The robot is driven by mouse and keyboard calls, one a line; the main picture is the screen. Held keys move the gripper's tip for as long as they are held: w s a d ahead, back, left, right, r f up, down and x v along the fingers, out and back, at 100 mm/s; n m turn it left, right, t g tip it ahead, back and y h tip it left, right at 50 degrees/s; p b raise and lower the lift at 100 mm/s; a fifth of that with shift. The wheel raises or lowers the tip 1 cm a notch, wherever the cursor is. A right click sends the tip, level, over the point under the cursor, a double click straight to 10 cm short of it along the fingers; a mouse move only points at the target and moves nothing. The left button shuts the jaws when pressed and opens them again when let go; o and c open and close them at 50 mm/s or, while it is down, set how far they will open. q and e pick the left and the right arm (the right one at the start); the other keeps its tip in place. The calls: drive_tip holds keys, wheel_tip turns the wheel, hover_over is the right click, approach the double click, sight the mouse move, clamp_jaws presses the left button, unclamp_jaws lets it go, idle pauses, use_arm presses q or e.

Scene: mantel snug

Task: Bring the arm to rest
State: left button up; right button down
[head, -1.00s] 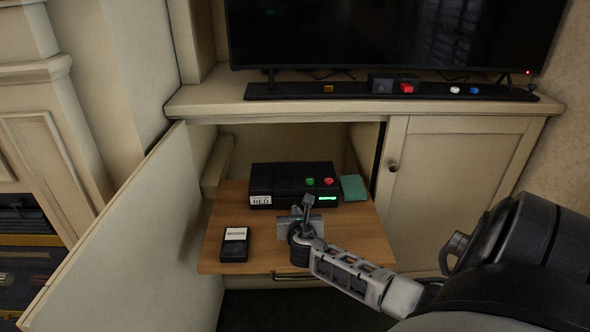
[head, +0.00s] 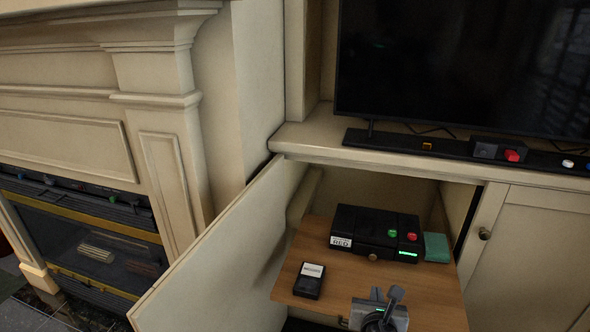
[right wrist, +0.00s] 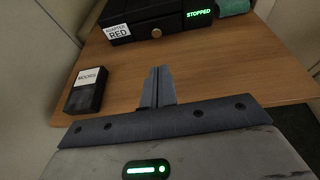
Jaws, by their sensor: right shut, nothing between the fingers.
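My right gripper (head: 386,294) is shut with nothing between its fingers. In the head view it is over the front part of a pull-out wooden shelf (head: 440,300), apart from the black box (head: 365,222). In the right wrist view its closed fingers (right wrist: 160,70) point toward the box (right wrist: 145,8), which has a label reading RED and a green display (right wrist: 199,13) reading STOPPED. Most of my right arm is outside the head view. My left gripper is not in view.
A small black labelled cassette (head: 309,281) lies on the shelf's left side. A green block (head: 436,247) is right of the box. An open cabinet door (head: 225,250) stands at left. A ledge (head: 300,138) with a television (head: 460,70) is above. A fireplace (head: 90,240) is far left.

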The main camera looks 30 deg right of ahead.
drive_tip(key=s+a+f+m+y+p, duration=0.1)
drive_tip(key=s+a+m+y, duration=0.25)
drive_tip(key=a+m, duration=0.35)
drive_tip(key=s+a+f+m+y+p, duration=0.1)
drive_tip(key=s+a+m+y+p, duration=0.15)
drive_tip(key=a+m+y, duration=0.5)
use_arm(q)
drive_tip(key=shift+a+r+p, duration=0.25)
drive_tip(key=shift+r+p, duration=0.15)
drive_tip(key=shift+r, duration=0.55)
use_arm(e)
drive_tip(key=s+a+r+m+y, duration=0.1)
drive_tip(key=s+a+r+m, duration=0.1)
drive_tip(key=a+m, duration=0.3)
drive_tip(key=s+a+r+m+y, duration=0.1)
drive_tip(key=a+r+m, duration=0.4)
drive_tip(key=a+m, duration=0.1)
drive_tip(key=shift+s+a+r, duration=0.2)
drive_tip(key=shift+s+a, duration=0.15)
drive_tip(key=shift+a, duration=0.2)
